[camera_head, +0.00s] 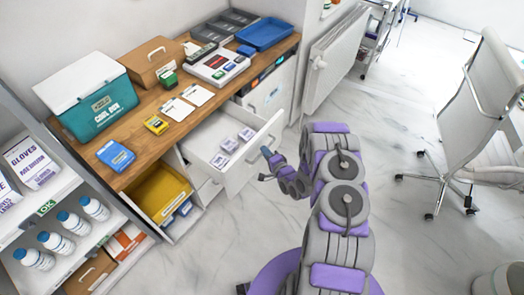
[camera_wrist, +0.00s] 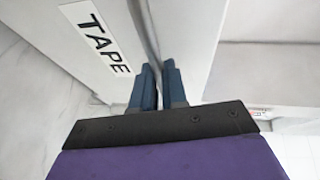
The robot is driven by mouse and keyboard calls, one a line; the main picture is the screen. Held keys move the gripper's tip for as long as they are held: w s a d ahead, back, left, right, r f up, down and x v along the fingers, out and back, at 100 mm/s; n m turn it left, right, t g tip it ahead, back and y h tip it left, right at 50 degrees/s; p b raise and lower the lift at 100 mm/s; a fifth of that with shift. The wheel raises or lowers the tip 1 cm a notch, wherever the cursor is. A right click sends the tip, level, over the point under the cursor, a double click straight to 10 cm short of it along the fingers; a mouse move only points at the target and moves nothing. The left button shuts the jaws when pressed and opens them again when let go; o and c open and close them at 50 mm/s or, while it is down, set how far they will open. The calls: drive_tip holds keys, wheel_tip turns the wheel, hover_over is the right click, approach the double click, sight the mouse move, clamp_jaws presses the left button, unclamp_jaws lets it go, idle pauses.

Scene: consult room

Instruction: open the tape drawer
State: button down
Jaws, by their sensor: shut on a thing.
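The tape drawer (camera_head: 252,148) stands pulled out of the wooden-topped counter, its inside showing with several small white-and-purple packs in it. In the wrist view the drawer front (camera_wrist: 55,48) carries a black-on-white "TAPE" label (camera_wrist: 95,38). A slim grey handle (camera_wrist: 148,32) runs along the front. My gripper (camera_head: 268,160) is at the outer face of the drawer front. In the wrist view my gripper's blue fingers (camera_wrist: 158,82) are closed around the handle, one on each side.
A yellow bin (camera_head: 160,192) sits in an open compartment left of the drawer. The counter (camera_head: 150,100) holds a teal cool box (camera_head: 100,115), a brown case (camera_head: 152,62) and a blue tray (camera_head: 265,33). A radiator (camera_head: 335,60) stands behind. Clear floor lies right, before an office chair (camera_head: 480,110).

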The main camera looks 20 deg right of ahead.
drive_tip(key=shift+s+d+f, duration=0.2)
drive_tip(key=shift+s+d, duration=0.15)
drive_tip(key=shift+s, duration=0.1)
drive_tip(key=c, duration=1.3)
unclamp_jaws()
drive_tip(key=shift+w+a, duration=0.1)
drive_tip(key=shift+w, duration=0.05)
drive_tip(key=shift+o, duration=0.6)
drive_tip(key=shift+r, duration=0.1)
drive_tip(key=v, duration=1.7)
drive_tip(key=shift+p, duration=0.35)
